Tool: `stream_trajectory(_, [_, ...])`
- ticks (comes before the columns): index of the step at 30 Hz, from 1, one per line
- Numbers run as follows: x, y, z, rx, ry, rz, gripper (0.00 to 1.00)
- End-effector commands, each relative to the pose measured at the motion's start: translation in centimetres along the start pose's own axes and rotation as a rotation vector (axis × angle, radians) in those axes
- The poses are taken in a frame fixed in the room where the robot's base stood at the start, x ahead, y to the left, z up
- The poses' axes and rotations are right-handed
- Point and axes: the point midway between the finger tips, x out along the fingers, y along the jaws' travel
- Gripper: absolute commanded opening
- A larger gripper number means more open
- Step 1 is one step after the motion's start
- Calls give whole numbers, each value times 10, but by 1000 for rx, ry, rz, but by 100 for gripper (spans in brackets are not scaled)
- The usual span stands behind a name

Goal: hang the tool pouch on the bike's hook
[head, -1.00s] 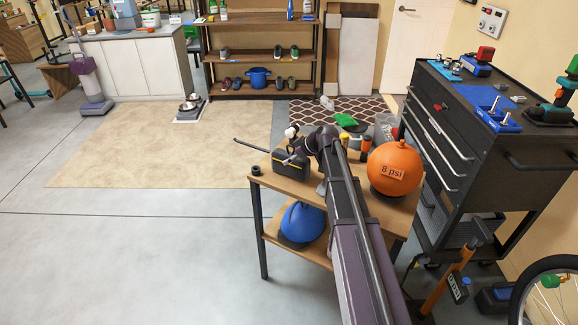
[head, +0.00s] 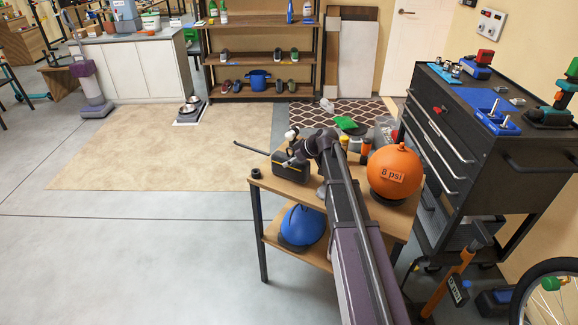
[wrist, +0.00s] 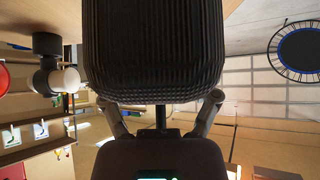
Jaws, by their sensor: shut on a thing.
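The tool pouch appears to be the black boxy item with a yellow stripe (head: 291,172), at the left end of the small wooden table. My gripper (head: 300,156) is at its top, partly hidden by my arm. In the wrist view, a dark ribbed body (wrist: 155,50), seemingly the pouch, fills the top between my gripper's fingers (wrist: 160,108), which are shut on it. I cannot tell whether it touches the table. A bike wheel (head: 515,322) is cut off at the lower right. I cannot make out the bike's hook.
A thin dark rod (head: 250,149) sticks out left. A black tool cart (head: 450,150) stands right.

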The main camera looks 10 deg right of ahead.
Motion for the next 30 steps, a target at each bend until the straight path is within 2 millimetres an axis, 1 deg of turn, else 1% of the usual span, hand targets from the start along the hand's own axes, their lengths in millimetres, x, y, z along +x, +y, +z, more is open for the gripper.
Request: stream_trajectory(30, [-8,0,-8,1,1,0,36])
